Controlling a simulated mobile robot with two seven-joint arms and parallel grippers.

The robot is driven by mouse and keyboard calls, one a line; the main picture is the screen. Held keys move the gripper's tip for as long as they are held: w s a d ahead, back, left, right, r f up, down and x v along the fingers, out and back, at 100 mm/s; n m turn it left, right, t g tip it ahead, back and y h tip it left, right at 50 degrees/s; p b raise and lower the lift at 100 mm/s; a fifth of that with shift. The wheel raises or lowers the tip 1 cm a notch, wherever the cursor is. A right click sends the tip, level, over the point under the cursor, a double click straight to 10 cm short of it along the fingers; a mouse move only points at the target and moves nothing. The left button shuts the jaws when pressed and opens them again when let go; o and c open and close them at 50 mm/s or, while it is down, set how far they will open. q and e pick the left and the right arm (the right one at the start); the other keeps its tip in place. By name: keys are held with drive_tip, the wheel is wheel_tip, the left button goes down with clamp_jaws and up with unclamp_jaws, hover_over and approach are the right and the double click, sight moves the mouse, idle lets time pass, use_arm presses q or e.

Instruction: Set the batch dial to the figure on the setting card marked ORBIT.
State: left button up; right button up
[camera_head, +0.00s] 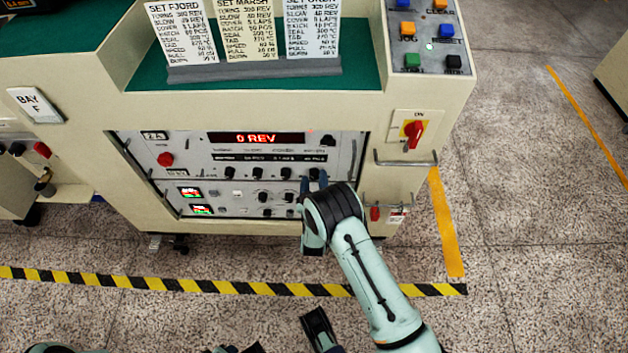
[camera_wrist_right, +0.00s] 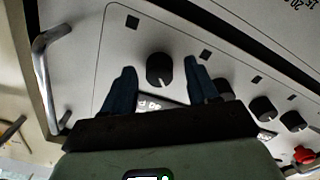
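Three setting cards stand in a dark holder on top of the machine in the head view: SET FJORD (camera_head: 183,32), SET MARSH (camera_head: 246,28) and a right card (camera_head: 312,28) whose title is cut by the top edge. Their small figures are hard to read. My right gripper (camera_head: 313,184) is at the panel's right end. In the right wrist view it is open (camera_wrist_right: 159,70), with a black knob (camera_wrist_right: 159,69) between its fingers; contact is unclear. A small display below the knob seems to show PCS. Part of my left gripper (camera_head: 318,328) shows low, away from the panel.
A red display (camera_head: 256,138) reads 0 REV. Several other knobs sit left of my right gripper in the head view. A metal handle (camera_wrist_right: 47,75) stands close by the knob. A red switch (camera_head: 413,132) and coloured buttons (camera_head: 428,36) are to the right.

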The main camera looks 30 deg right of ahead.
use_arm(q)
drive_tip(key=shift+g+h, duration=0.3)
drive_tip(key=shift+g, duration=0.2)
drive_tip(key=s, duration=0.1)
drive_tip(key=s+d+r+p, duration=0.1)
drive_tip(key=s+r+p, duration=0.1)
drive_tip(key=shift+s+d+r, duration=0.2)
drive_tip(key=shift+d+r, duration=0.05)
drive_tip(key=shift+d, duration=0.1)
use_arm(e)
drive_tip(key=v, duration=1.3)
drive_tip(key=shift+s+a, duration=0.15)
drive_tip(key=shift+f, duration=0.1)
